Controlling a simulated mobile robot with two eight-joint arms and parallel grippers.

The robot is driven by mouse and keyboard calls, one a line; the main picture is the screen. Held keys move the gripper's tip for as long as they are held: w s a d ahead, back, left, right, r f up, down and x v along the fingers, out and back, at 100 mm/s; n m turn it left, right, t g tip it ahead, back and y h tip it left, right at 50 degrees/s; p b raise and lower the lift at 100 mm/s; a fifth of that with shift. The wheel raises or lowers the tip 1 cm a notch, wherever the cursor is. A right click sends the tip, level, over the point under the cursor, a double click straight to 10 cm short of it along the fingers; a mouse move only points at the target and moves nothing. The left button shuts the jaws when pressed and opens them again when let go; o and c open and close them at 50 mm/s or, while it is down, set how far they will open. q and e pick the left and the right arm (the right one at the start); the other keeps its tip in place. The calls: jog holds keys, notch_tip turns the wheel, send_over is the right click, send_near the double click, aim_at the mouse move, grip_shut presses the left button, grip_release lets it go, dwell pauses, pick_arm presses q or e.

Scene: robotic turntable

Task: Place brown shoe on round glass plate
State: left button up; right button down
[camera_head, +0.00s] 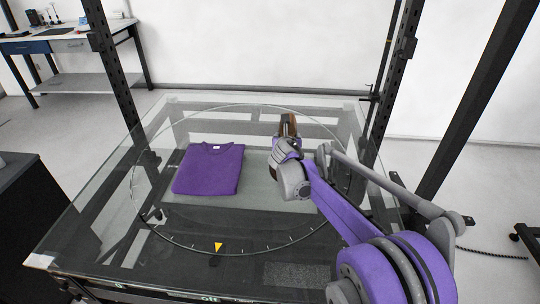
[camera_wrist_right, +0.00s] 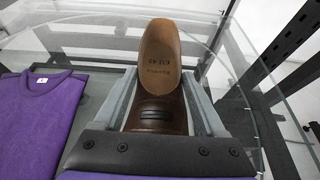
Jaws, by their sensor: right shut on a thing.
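The brown shoe (camera_wrist_right: 160,70) is between the two fingers of my right gripper (camera_wrist_right: 160,108) in the right wrist view, with its tan insole and open top showing. In the head view the shoe (camera_head: 288,124) shows just beyond my right gripper (camera_head: 287,143), over the right back part of the round glass plate (camera_head: 158,232). The gripper is shut on the shoe. I cannot tell whether the shoe's sole touches the glass. My left gripper is not in view.
A folded purple shirt (camera_head: 208,169) lies on the left half of the plate. A yellow triangle marker (camera_head: 218,247) is at the front. Black posts (camera_head: 113,75) stand at the back corners. The plate's front middle is clear.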

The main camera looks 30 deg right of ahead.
jog(key=shift+f, duration=3.3)
jog(key=shift+b, duration=0.3)
grip_release()
jog(key=v, duration=1.2)
jog(key=shift+p, duration=0.3)
